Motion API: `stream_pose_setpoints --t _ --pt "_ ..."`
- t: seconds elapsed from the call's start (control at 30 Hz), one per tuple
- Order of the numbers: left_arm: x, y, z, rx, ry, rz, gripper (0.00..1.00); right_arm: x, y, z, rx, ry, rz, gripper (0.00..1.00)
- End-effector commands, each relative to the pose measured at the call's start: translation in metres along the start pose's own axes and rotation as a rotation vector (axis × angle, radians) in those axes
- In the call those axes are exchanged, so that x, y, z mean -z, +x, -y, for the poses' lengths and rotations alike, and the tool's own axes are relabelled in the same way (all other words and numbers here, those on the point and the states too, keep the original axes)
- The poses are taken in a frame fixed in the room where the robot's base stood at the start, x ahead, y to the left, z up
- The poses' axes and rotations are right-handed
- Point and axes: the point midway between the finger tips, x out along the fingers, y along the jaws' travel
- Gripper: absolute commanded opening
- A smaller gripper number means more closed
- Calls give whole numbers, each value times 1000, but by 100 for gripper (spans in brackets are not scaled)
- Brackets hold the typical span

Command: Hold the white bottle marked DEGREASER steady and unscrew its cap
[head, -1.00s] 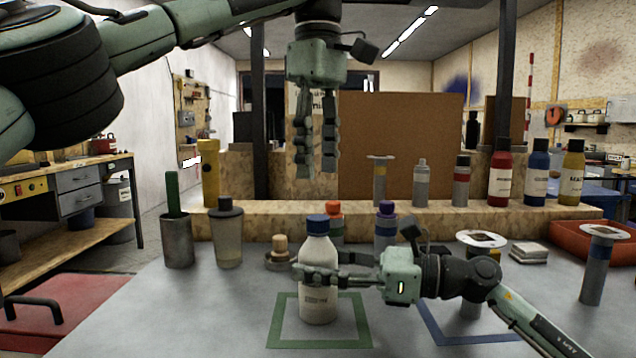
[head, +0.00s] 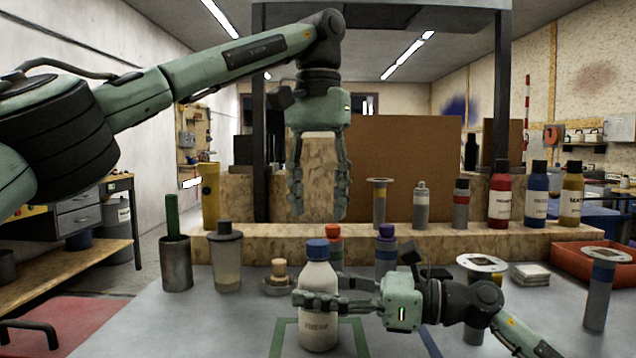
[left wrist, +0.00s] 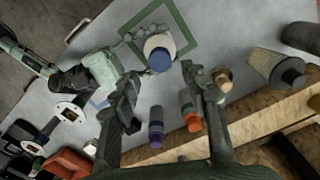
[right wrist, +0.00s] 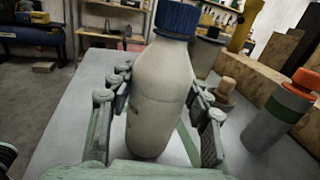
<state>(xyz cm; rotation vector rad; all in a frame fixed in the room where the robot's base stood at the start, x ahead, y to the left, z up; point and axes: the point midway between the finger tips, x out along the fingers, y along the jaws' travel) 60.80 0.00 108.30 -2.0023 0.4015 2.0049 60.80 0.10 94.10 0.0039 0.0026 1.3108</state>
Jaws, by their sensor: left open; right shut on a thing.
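The white bottle (head: 319,275) with a blue cap (head: 317,249) stands upright on the grey table, within a green square outline (head: 362,340). Its label is too small to read. My right gripper (head: 318,300) is shut around the bottle's body from the right; the right wrist view shows its fingers on both sides of the bottle (right wrist: 160,95). My left gripper (head: 319,208) is open and empty, pointing down, above the bottle with a clear gap. In the left wrist view the blue cap (left wrist: 160,60) shows beyond the open left fingers (left wrist: 160,90).
Orange-capped (head: 333,232) and purple-capped (head: 386,235) bottles stand just behind. A small wooden-topped pot (head: 279,272), a grey-lidded jar (head: 226,262) and a dark cup (head: 176,265) stand left. A wooden ledge (head: 440,236) with several bottles runs behind. A red tray (head: 590,257) sits right.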

Motion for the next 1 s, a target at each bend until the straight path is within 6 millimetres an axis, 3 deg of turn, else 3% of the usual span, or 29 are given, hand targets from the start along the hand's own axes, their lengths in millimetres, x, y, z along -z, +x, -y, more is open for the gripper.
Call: stream_pose_setpoints --t 0.1,0.33,0.73,1.0 --pt "0 21 0 -3 2 4 45 0 0 0 0 0 0 0" --pt "0 48 1 0 -3 -1 45 0 0 0 0 0 -1 0" --pt "0 55 0 0 -4 -2 45 0 0 0 0 0 -1 0" --pt "0 55 0 0 -4 -1 12 0 0 0 0 0 -1 0"
